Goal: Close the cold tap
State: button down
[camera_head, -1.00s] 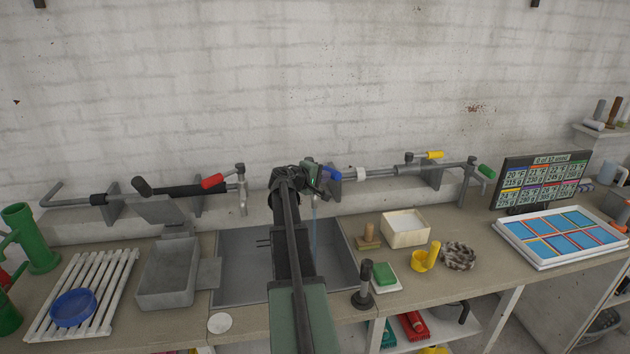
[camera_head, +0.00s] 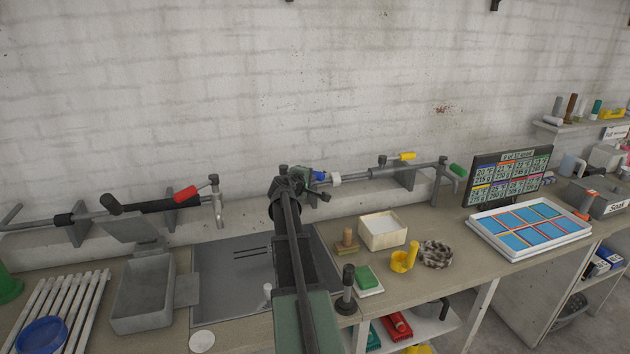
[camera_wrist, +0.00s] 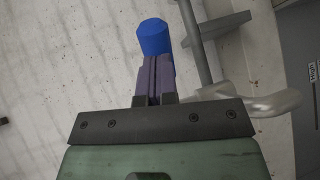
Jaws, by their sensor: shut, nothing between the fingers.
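The cold tap's blue handle (camera_head: 319,175) is at the wall pipe above the sink, just right of the end of my arm in the head view. In the wrist view the blue handle (camera_wrist: 155,38) lies just beyond my fingertips. My gripper (camera_wrist: 154,82) is shut, its purple fingers together and empty. The fingers overlap the handle's near end in the picture; I cannot tell whether they touch it. A grey pipe and a pale curved spout (camera_wrist: 268,104) show to their right. The tap body is largely hidden by my arm in the head view.
The grey sink (camera_head: 222,270) lies below my arm; no water stream shows. A red-handled tap (camera_head: 186,194) stands left on the wall pipe. Yellow (camera_head: 407,157) and green (camera_head: 458,170) handles are to the right. A cream box (camera_head: 383,231) and a green sponge (camera_head: 367,277) sit on the counter.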

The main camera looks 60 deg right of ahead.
jog(key=s+p+v, duration=0.1)
jog(key=p+v, duration=0.2)
jog(key=v, duration=1.1)
jog(key=shift+s+p, duration=0.25)
jog(key=shift+p, duration=0.05)
jog(key=shift+d+f, duration=0.1)
jog(key=shift+d, duration=0.05)
jog(key=s+a+f+m+g+y+b, duration=0.1)
jog(key=s+a+f+m+y, duration=0.15)
jog(key=a+f, duration=0.2)
jog(key=s+a+f+m+g+y, duration=0.1)
jog(key=a+f+m+y, duration=0.25)
jog(key=a, duration=0.25)
jog(key=a+f+n+y+b, duration=0.1)
jog(key=a+f+y+b, duration=0.1)
jog(key=a, duration=1.1)
jog(key=a+f+n+y+b, duration=0.2)
jog(key=a+f+y, duration=0.2)
jog(key=a, duration=0.9)
jog(key=a+f+n+y+b, duration=0.1)
jog(key=a+f, duration=0.4)
jog(key=a, duration=0.8)
jog(key=shift+a+f+y+b, duration=0.3)
jog(key=shift+a+y+b, duration=0.15)
jog(key=shift+y, duration=0.45)
